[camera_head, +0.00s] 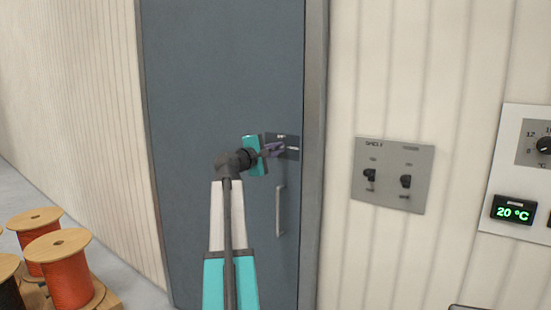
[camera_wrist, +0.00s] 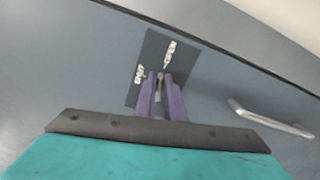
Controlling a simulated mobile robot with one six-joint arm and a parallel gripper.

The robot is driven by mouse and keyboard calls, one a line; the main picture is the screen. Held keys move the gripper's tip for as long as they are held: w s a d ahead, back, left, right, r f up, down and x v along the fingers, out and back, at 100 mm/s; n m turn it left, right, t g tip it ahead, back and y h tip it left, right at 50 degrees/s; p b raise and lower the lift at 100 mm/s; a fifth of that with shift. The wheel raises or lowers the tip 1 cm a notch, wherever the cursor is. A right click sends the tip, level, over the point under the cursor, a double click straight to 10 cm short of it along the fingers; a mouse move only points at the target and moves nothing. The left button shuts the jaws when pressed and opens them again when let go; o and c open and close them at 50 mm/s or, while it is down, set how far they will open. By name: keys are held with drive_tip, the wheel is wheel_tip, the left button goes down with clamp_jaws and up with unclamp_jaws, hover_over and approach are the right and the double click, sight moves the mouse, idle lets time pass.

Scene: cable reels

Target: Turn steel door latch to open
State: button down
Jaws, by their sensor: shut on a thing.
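A blue-grey door (camera_head: 215,85) fills the middle of the head view. A dark latch plate (camera_head: 291,153) with small white labels is on its right side. My gripper (camera_head: 274,148) is at this plate, with its purple fingers reaching onto it. In the wrist view, the fingers of my gripper (camera_wrist: 161,88) are shut on the small steel latch (camera_wrist: 160,77), which shows between their tips. The dark plate (camera_wrist: 152,48) lies behind it, with two white labels. The fingers hide most of the latch, so its exact angle is hard to tell.
A steel pull handle (camera_head: 280,211) is on the door below the plate. A grey switch panel (camera_head: 405,150) and a panel with a 20 °C display (camera_head: 514,210) are on the wall at right.

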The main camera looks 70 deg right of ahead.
drive_tip(key=shift+w+d+r+m+b, duration=0.1)
drive_tip(key=shift+w+m+b, duration=0.05)
drive_tip(key=shift+m+b, duration=0.95)
drive_tip(key=c, duration=1.8)
unclamp_jaws()
drive_tip(key=shift+c, duration=0.2)
drive_tip(key=shift+f, duration=0.25)
